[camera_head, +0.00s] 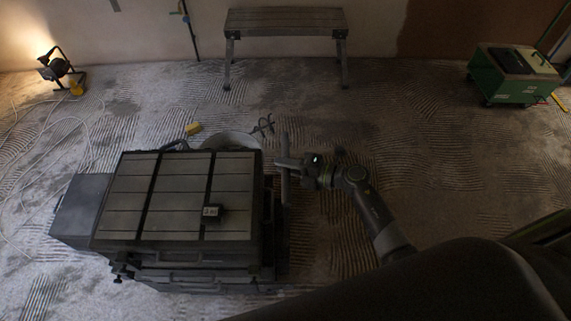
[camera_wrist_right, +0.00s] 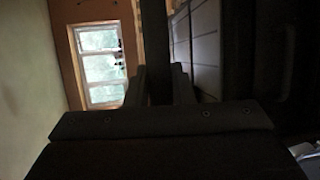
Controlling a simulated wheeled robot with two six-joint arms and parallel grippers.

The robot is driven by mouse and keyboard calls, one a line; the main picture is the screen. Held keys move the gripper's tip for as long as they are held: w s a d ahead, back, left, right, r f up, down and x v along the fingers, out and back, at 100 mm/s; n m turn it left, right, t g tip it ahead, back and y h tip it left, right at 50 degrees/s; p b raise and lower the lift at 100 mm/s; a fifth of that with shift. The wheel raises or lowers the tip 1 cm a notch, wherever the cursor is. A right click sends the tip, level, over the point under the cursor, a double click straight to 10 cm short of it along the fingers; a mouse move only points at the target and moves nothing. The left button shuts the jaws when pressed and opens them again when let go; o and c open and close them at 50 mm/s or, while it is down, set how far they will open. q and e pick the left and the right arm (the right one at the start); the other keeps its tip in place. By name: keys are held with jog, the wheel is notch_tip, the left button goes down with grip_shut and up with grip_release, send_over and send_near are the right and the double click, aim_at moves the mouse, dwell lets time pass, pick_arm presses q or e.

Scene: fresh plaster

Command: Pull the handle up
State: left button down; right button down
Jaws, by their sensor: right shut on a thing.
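A dark bar handle (camera_head: 285,188) stands along the right side of a grey tool cart (camera_head: 180,160) with a slatted top in the head view. My right gripper (camera_head: 288,163) reaches in from the right and is shut on this handle. In the right wrist view the handle (camera_wrist_right: 154,45) runs as a dark bar between the two fingers of my right gripper (camera_wrist_right: 158,88). The fingers and the dim light hide how the handle joins the cart. My left gripper is not in the head view.
A bucket (camera_head: 232,140) with a mixer stands behind the cart. A bench (camera_head: 285,22) and a green wheeled box (camera_head: 514,75) stand farther back. The floor right of the cart is clear.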

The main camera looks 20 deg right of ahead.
jog(key=shift+w+r, duration=0.15)
jog(key=shift+r, duration=0.15)
jog(key=c, duration=1.5)
grip_release()
jog(key=shift+o, duration=1.1)
jog(key=shift+f, duration=0.1)
jog(key=b+v, duration=0.3)
jog(key=v, duration=1.4)
jog(key=shift+s+d, duration=0.2)
jog(key=shift+f, duration=0.1)
